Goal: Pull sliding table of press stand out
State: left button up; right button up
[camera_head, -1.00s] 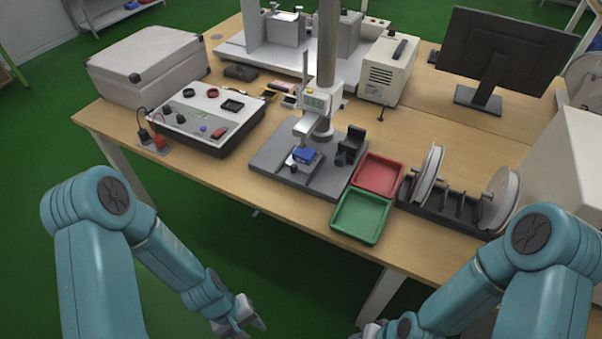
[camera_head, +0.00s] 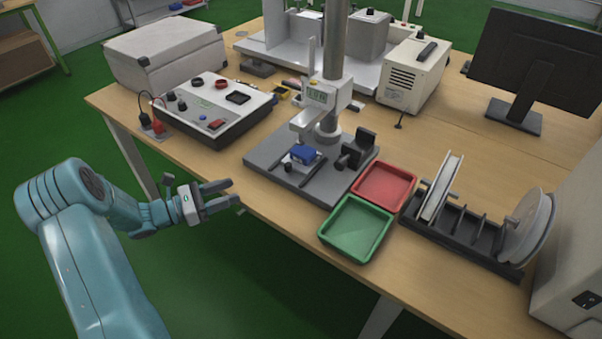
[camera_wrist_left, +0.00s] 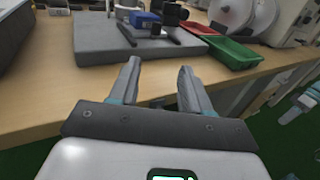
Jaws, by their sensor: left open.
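The press stand has a flat grey base (camera_head: 268,172) on the wooden table, with a metal column (camera_head: 336,62) and a head with a small display (camera_head: 318,96). Its small sliding table (camera_head: 299,161) sits low between two dark rails and carries a blue part (camera_head: 304,153). My left gripper (camera_head: 236,194) is open and empty at the table's front edge, left of and in front of the base. In the left wrist view its fingers (camera_wrist_left: 158,82) point at the grey base (camera_wrist_left: 95,42), apart from it.
A red tray (camera_head: 384,187) and a green tray (camera_head: 356,229) lie right of the base. A control box (camera_head: 213,108) stands to its left. A rack with reels (camera_head: 468,228) is farther right. The table's front edge (camera_head: 270,222) runs close to my gripper.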

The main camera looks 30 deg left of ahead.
aim_at(280, 178)
pick_arm(q)
jog(key=x, duration=1)
jog(key=p+x, duration=0.1)
jog(key=x, duration=0.4)
jog(key=shift+w+a+r, duration=0.2)
jog(key=shift+w+r, duration=0.1)
jog(key=shift+w, duration=0.1)
jog(key=shift+s, duration=0.1)
grip_shut()
